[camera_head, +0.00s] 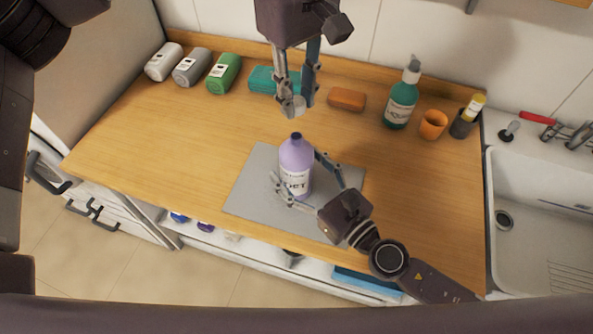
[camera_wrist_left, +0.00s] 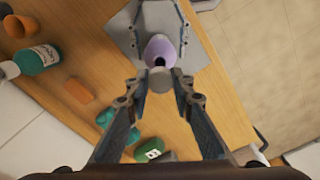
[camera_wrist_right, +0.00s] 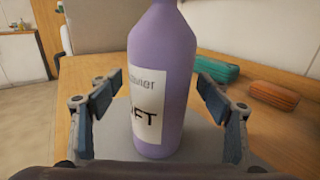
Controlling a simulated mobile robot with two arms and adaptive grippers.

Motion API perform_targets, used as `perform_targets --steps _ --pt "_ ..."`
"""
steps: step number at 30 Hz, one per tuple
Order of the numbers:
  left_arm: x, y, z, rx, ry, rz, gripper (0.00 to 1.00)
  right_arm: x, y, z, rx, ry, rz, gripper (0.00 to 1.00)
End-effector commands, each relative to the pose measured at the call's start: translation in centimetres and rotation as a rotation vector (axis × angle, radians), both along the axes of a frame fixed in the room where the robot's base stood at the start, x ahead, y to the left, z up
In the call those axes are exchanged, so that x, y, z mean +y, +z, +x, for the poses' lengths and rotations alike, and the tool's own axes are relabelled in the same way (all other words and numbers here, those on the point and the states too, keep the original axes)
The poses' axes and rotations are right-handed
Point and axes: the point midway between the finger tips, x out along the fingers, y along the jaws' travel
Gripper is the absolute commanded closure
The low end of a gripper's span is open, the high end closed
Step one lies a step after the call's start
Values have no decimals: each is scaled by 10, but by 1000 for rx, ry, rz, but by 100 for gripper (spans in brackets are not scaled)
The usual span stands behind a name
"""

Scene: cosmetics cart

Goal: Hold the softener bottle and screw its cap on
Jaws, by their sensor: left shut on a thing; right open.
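The softener bottle (camera_head: 296,170) is lilac with a white label and stands upright on a grey mat (camera_head: 252,185). Its dark open mouth shows in the left wrist view (camera_wrist_left: 158,50). My left gripper (camera_head: 294,106) hangs from above, shut on a small whitish cap (camera_head: 300,103). It holds the cap above and a little behind the bottle, apart from it. The cap also shows between the fingertips in the left wrist view (camera_wrist_left: 160,80). My right gripper (camera_head: 298,170) is open, its fingers either side of the bottle. In the right wrist view, gaps show between fingers and bottle (camera_wrist_right: 165,75).
Along the back stand white, grey and green containers (camera_head: 223,72), a teal item (camera_head: 262,79), an orange block (camera_head: 347,99), a green pump bottle (camera_head: 400,100) and an orange cup (camera_head: 433,124). A sink (camera_head: 540,215) is at right. The counter's left part is clear.

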Motion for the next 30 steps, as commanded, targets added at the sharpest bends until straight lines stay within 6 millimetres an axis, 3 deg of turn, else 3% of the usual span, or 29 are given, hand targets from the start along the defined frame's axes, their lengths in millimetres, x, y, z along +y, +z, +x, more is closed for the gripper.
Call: perform_targets --steps 7,24,30 --pt "0 0 0 0 0 0 88 0 0 0 0 0 0 30" --pt "0 0 0 0 0 0 88 0 0 0 -1 -1 -1 92" --pt "0 -9 0 1 0 0 88 0 0 0 -1 -1 -1 94"
